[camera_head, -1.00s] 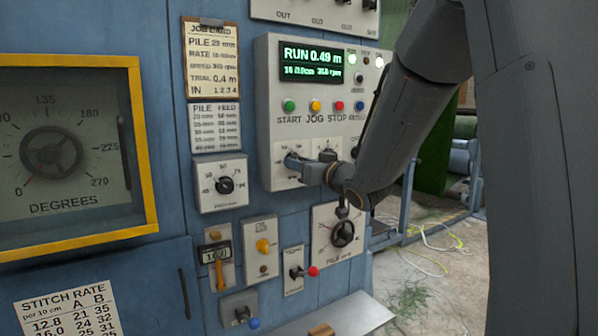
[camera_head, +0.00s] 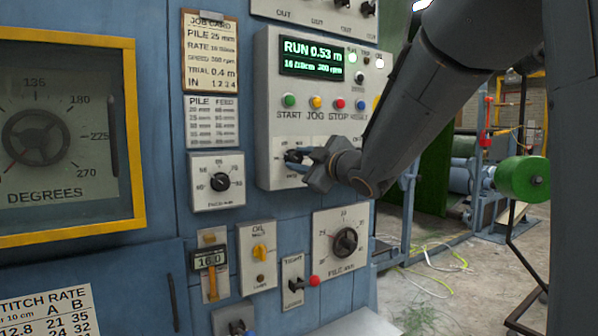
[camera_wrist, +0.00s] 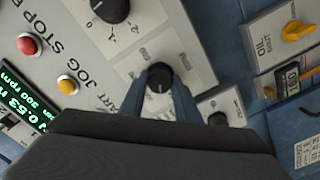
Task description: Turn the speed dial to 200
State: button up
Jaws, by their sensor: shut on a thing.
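My gripper (camera_head: 298,158) is at the lower left of this panel, below the START button. In the wrist view my gripper (camera_wrist: 160,88) is shut on a small round black dial (camera_wrist: 159,76), one finger on each side. The dial's pale pointer mark shows, but its scale numbers are too blurred to read. In the head view my gripper mostly covers the dial.
A larger black knob (camera_wrist: 110,8) is beside the held dial on the same panel. Another small dial (camera_head: 220,182), a PILE dial (camera_head: 344,242) and a yellow OIL knob (camera_head: 260,253) sit on separate plates lower down. A green roll (camera_head: 522,180) stands at right.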

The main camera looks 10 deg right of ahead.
jog(key=n+b, duration=0.3)
jog(key=shift+f, duration=0.15)
jog(key=shift+n+b, duration=1.2)
jog(key=shift+n, duration=0.3)
jog(key=o, duration=1)
jog(key=shift+o, duration=0.2)
jog(key=v, duration=0.8)
